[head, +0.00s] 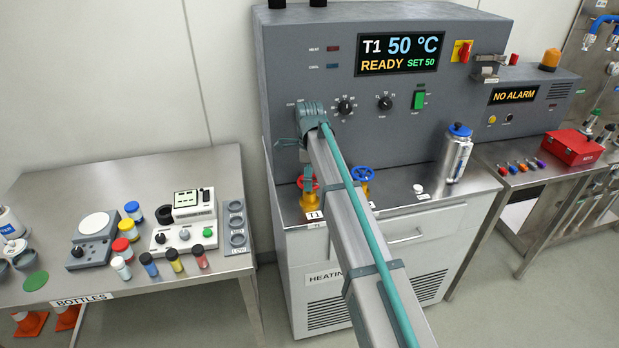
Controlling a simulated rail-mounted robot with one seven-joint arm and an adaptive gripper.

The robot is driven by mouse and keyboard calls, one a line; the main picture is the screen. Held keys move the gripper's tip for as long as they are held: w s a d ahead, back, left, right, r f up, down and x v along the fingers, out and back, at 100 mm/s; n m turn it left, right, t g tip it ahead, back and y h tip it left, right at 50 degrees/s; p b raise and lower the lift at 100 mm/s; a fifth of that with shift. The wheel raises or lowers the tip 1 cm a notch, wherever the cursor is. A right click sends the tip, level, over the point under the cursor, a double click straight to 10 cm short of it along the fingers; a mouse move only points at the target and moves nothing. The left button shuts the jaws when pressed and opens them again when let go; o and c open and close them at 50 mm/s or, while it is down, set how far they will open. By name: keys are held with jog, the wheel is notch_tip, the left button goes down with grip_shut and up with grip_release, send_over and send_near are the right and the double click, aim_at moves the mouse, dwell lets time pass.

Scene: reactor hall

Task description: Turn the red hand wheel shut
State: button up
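The red hand wheel (301,183) sits on a brass valve (308,200) at the left of the steel ledge of the heating unit, behind a T1 label (314,216). My arm crosses in front and covers part of the wheel's right side. My gripper (308,186) points down at the red wheel, with a teal-grey part overlapping it. Whether the fingers touch the wheel, and whether they are open or shut, cannot be made out.
A blue hand wheel (358,174) stands close to the right on the same ledge, partly behind my arm. A steel flask (456,154) and a small white knob (418,189) are farther right. The panel display (401,48) reads T1 50 °C, READY. A bottle table (130,276) stands left.

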jog(key=m, duration=0.6)
jog(key=shift+m, duration=0.3)
dwell(0.4)
jog(key=o, duration=1)
jog(key=shift+r, duration=0.15)
notch_tip(320, 180, up, 12)
jog(key=shift+f, duration=0.2)
